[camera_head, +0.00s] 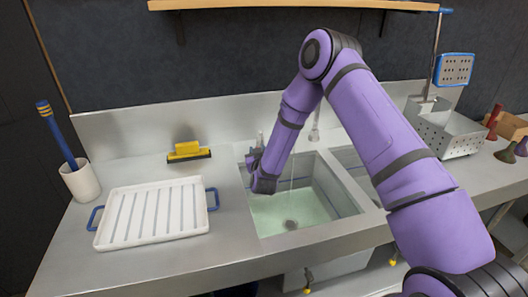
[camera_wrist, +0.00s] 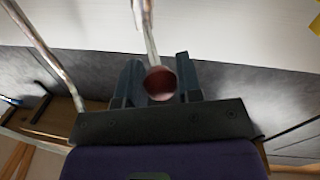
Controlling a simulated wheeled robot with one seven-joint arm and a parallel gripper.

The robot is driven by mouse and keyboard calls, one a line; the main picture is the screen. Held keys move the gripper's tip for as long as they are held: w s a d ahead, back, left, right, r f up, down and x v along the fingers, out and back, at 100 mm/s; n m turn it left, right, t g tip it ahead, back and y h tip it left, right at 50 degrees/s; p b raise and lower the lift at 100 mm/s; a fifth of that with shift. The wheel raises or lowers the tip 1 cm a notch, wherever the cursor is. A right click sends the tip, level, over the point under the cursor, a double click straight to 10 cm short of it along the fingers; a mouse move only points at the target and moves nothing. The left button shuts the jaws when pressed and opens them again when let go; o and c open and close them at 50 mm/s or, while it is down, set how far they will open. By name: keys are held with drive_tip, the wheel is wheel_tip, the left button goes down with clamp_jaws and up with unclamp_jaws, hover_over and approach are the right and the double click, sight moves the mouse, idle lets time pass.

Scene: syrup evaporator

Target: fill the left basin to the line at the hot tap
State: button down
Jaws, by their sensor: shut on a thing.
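The left basin (camera_head: 338,183) is sunk in the metal counter and holds pale green water (camera_head: 300,209). A dark drain shows through the water. A thin stream seems to fall into it from above. A bluish line runs along the basin wall; I cannot tell exactly how the water stands against it. My gripper (camera_head: 256,152) is at the back left of the basin, by the taps. In the wrist view its fingers are shut on a round red knob (camera_wrist: 160,84), the hot tap's handle. A metal pipe (camera_wrist: 147,22) rises behind the knob.
A white ribbed tray (camera_head: 152,217) with blue handles lies left of the basin. A yellow squeegee (camera_head: 187,151) and a white cup (camera_head: 80,181) with a blue brush stand behind and beside it. A perforated metal box (camera_head: 450,135) is at the right. A shelf hangs above.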

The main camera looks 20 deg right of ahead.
drive_tip(key=shift+w+a+m+g+h, duration=0.2)
drive_tip(key=shift+w+a+m+h, duration=0.1)
drive_tip(key=shift+a+m+h, duration=0.5)
drive_tip(key=shift+w+a+m+g+h, duration=0.25)
drive_tip(key=shift+a+m+h, duration=0.2)
drive_tip(key=shift+h, duration=0.55)
drive_tip(key=shift+w, duration=0.1)
drive_tip(key=c, duration=0.8)
unclamp_jaws()
drive_tip(key=s+r, duration=0.1)
drive_tip(key=s, duration=0.4)
drive_tip(key=s+r, duration=0.2)
drive_tip(key=s, duration=0.3)
drive_tip(key=s+d+r, duration=0.1)
drive_tip(key=s+r, duration=0.1)
drive_tip(key=s, duration=0.4)
drive_tip(key=shift+d, duration=0.1)
